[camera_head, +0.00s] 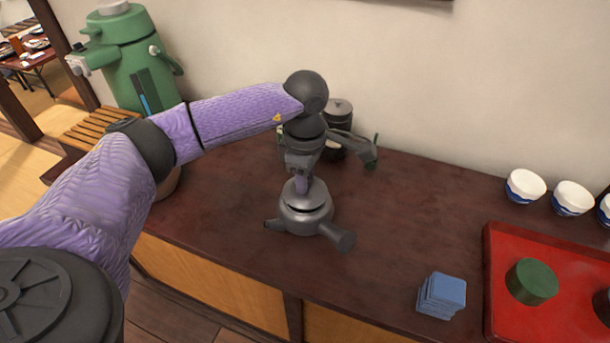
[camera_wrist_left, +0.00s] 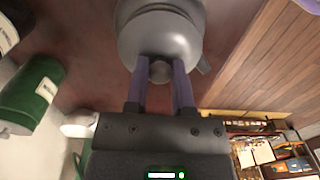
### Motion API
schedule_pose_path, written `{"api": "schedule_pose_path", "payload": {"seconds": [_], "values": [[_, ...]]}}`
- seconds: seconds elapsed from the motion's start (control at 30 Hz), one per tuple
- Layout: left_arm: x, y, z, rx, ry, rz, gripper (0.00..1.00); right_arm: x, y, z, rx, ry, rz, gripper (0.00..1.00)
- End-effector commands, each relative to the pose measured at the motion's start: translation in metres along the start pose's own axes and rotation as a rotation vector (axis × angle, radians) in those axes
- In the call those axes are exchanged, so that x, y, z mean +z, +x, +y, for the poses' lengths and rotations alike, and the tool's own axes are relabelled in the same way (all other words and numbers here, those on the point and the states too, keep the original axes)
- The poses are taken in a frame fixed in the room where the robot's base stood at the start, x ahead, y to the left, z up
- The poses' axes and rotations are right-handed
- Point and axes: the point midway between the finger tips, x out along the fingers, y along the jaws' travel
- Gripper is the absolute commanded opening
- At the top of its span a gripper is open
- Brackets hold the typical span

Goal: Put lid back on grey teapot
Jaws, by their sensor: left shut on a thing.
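The grey teapot (camera_head: 308,221) stands upright on the dark wooden counter, with its side handle (camera_head: 341,238) toward the front right and its short spout to the left. My left gripper (camera_head: 303,187) points down over the teapot's top, shut on the lid's knob (camera_wrist_left: 160,70). The grey lid (camera_head: 304,196) is at the pot's opening; whether it is fully seated or slightly above the rim I cannot tell. In the left wrist view, the two purple fingers (camera_wrist_left: 160,82) are on either side of the knob. My right gripper is not in view.
A dark canister (camera_head: 339,107) stands behind my left wrist. A green air pot (camera_head: 128,62) is at the back left. Blue coasters (camera_head: 441,294) and a red tray (camera_head: 499,262) with a green canister (camera_head: 532,282) are right. Cups (camera_head: 525,187) line the wall. The counter's middle is clear.

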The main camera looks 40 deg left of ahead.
Motion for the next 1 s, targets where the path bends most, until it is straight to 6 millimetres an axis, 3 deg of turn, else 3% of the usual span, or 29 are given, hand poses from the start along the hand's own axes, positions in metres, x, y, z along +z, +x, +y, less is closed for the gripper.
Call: {"api": "schedule_pose_path", "payload": {"seconds": [0.37, 0.4, 0.53, 0.57, 0.73, 0.87, 1.0], "values": [[0.0001, 0.0004, 0.0000, 0.000, 0.000, 0.000, 0.00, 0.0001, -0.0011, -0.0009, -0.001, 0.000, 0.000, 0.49], [0.0000, 0.0004, 0.0000, 0.000, 0.000, 0.000, 0.39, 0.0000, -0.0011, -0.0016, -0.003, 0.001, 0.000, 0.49], [0.0000, 0.0003, 0.0001, 0.000, 0.000, 0.000, 0.66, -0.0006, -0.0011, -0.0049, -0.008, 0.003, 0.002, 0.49], [0.0000, 0.0003, 0.0001, 0.000, 0.000, 0.000, 0.71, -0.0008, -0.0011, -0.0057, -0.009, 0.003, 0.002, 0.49], [0.0000, 0.0003, 0.0001, 0.000, 0.000, 0.000, 0.71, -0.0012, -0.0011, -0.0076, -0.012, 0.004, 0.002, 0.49], [0.0000, 0.0004, 0.0000, 0.000, 0.000, 0.000, 0.99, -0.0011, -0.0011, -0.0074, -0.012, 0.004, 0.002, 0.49], [0.0000, 0.0004, 0.0000, 0.000, 0.000, 0.000, 1.00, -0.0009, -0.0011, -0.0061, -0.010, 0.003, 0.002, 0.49]]}}
